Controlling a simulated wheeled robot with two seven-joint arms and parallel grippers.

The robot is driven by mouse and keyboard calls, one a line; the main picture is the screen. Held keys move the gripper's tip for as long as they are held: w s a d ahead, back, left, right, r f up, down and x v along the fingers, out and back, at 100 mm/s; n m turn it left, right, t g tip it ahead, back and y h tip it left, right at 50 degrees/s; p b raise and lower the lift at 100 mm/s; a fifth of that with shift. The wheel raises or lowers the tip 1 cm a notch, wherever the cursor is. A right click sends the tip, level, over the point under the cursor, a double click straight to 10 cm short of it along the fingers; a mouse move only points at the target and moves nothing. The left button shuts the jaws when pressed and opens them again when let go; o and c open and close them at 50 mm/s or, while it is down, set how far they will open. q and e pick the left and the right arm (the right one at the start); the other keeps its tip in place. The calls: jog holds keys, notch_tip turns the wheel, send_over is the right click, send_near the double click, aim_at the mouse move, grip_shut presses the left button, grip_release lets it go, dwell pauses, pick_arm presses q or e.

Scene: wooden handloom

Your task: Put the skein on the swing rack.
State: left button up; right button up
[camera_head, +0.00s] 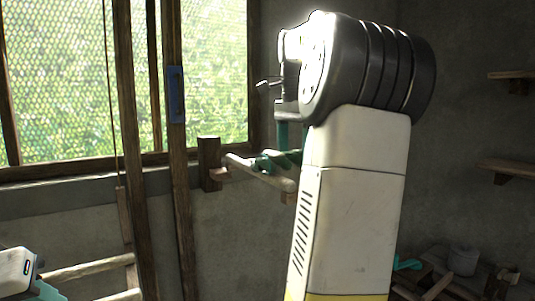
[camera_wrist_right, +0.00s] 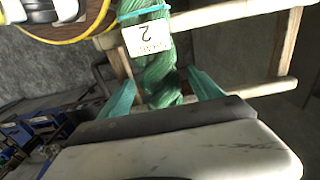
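The green twisted skein (camera_wrist_right: 158,65) carries a white tag with a 2 and a teal tie in the right wrist view. In the head view the skein (camera_head: 276,160) lies at a wooden bar of the rack (camera_head: 240,163) by the window post. My right gripper (camera_wrist_right: 165,88) has its teal fingers spread on both sides of the skein, with gaps visible. Its finger also shows above the skein in the head view (camera_head: 283,138). The skein's far side and its contact with the bar are partly hidden. My left gripper (camera_head: 48,291) is cut off at the lower left.
Wooden rails (camera_wrist_right: 262,88) run beside the skein in the right wrist view. A yellow cord (camera_wrist_right: 75,38) curves at upper left. Wooden posts (camera_head: 178,190) stand before the window. Wall shelves (camera_head: 508,168) and clutter (camera_head: 462,262) are at right. My right arm blocks the centre.

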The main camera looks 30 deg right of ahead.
aim_at(294, 151)
jog(key=shift+r, duration=3.9)
